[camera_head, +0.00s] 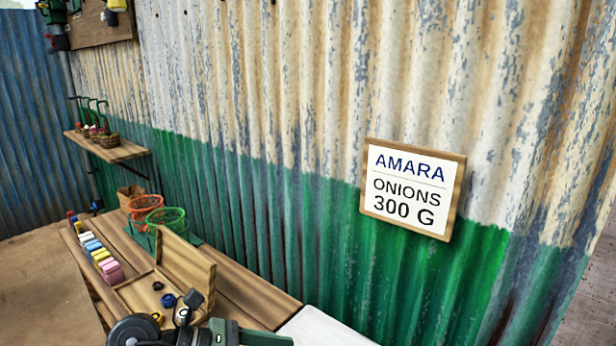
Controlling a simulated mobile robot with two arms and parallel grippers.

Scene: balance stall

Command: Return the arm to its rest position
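Part of one of my arms, dark grey and green, shows at the bottom edge left of centre, over the near end of the wooden bench (240,291). It runs out of the picture at the bottom and toward the right, so I take it as my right arm. A small dark tip (187,301) on it looks like its gripper, but the fingers are too small to read. I see nothing held. My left gripper is out of view.
A sign (413,189) reading AMARA ONIONS 300 G hangs on the corrugated wall. On the bench are an open wooden tray (187,262), a row of coloured blocks (101,254), orange (144,207) and green (166,218) baskets. A shelf (112,148) holds small baskets.

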